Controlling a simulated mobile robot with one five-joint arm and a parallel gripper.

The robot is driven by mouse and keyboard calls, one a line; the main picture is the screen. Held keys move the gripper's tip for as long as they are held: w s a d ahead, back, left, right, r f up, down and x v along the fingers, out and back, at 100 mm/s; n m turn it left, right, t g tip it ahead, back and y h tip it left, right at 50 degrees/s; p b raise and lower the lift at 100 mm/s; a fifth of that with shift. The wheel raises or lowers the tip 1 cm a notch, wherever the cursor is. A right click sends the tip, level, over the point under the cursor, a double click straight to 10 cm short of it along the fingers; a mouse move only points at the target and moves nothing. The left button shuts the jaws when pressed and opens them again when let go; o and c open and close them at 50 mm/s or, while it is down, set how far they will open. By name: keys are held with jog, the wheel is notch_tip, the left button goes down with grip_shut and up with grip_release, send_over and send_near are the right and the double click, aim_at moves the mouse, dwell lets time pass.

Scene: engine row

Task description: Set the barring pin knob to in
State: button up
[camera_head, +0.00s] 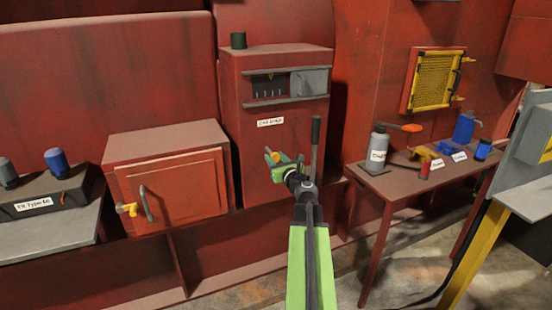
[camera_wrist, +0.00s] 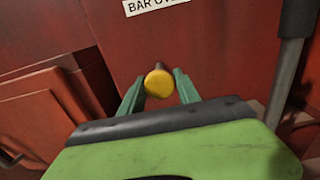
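The barring pin knob is a round yellow knob (camera_wrist: 159,82) on the red cabinet face, below a white label reading "BAR OV…" in the wrist view. My gripper (camera_wrist: 160,88) faces it with one green finger on each side. The knob lies between the fingertips in the picture, with very little gap; firm contact does not show. In the head view my gripper (camera_head: 285,160) is at the lower front of the tall red cabinet (camera_head: 255,110), partly hiding the knob there.
A dark upright lever (camera_head: 315,145) stands close to the right of my gripper. A lower red box (camera_head: 170,180) with a grey handle is at left. A side table (camera_head: 390,185) with a bottle, a blue jug and small items stands at right. Floor shows between.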

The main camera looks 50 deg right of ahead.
aim_at(272, 153)
jog(key=shift+d, duration=0.1)
grip_shut()
jog(key=x, duration=0.3)
jog(key=shift+w+d, duration=0.2)
jog(key=shift+r, duration=0.1)
jog(key=o, duration=0.7)
grip_release()
